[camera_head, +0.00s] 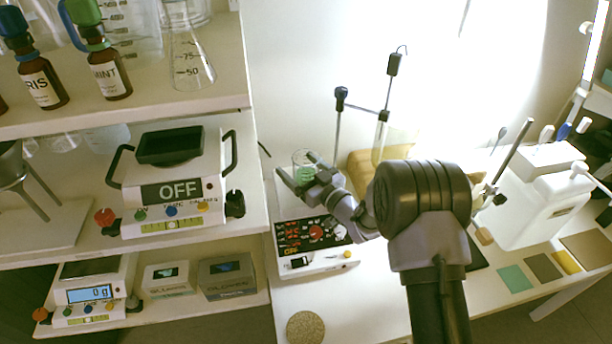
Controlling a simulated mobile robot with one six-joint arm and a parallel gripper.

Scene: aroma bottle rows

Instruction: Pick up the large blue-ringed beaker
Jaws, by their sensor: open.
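A clear glass beaker (303,156) with something green in it stands at the stirrer device, at the left end of the bench. I cannot make out a blue ring on it. My gripper (299,178) is open, with its fingers spread at the beaker's near side. I cannot tell whether the fingers touch the glass. The gripper and wrist hide the beaker's lower part.
The stirrer device (312,262) with red display lies below my gripper. A stand with rods (337,130) rises behind my wrist. A shelf rack at the left holds an OFF balance (172,190), brown bottles (42,85) and a flask (190,60). A white jug (535,205) is at the right.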

